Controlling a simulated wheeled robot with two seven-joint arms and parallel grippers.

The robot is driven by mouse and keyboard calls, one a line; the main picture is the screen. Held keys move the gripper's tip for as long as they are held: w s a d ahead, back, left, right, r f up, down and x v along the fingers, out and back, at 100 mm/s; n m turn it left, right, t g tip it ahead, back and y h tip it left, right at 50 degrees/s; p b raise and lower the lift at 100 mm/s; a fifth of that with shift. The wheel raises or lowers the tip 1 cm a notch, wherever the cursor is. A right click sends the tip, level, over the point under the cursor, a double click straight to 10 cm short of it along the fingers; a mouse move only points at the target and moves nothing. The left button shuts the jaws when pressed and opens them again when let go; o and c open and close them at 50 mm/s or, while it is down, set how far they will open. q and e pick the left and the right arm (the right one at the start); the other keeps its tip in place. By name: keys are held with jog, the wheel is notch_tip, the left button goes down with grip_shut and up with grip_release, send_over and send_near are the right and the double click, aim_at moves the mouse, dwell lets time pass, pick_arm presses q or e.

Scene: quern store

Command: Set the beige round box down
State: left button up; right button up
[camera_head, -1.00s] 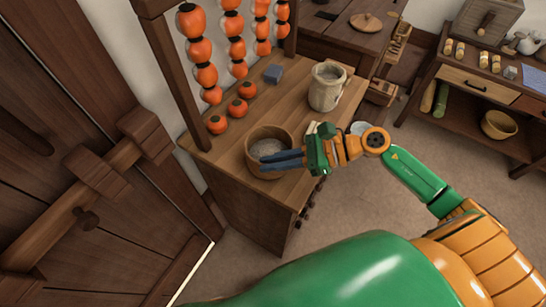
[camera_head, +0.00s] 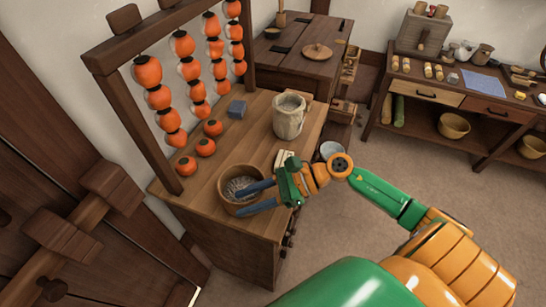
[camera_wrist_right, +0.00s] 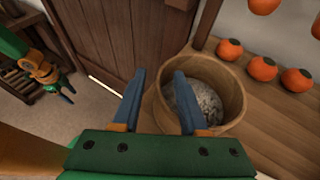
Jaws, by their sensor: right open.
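The beige round box (camera_head: 226,197) looks like an open wooden tub with grey, speckled contents. It stands upright on the wooden counter (camera_head: 196,187). My right gripper (camera_head: 236,202) is open at it, its blue fingers spread apart. In the right wrist view, the box (camera_wrist_right: 232,88) has its near-left wall between the fingers of my right gripper (camera_wrist_right: 156,75); one finger is outside, the other over the opening. I cannot tell whether either finger touches it. My left gripper (camera_wrist_right: 68,92) shows small at the left of the right wrist view, far from the box.
Orange persimmons hang on a wooden frame (camera_head: 120,100) behind the box, and several lie on the counter. A beige jar (camera_head: 288,118) and a blue-grey block (camera_head: 237,109) stand farther back. A wooden door (camera_head: 60,220) is at left. Open floor lies right.

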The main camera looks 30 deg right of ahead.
jog(key=v, duration=0.1)
jog(key=b+v, duration=0.1)
jog(key=v, duration=0.1)
jog(key=b+v, duration=0.1)
jog(key=shift+s+d+f, duration=0.2)
jog(key=shift+d, duration=0.25)
jog(key=b+v, duration=0.1)
jog(key=v, duration=0.6)
jog(key=shift+r, duration=0.35)
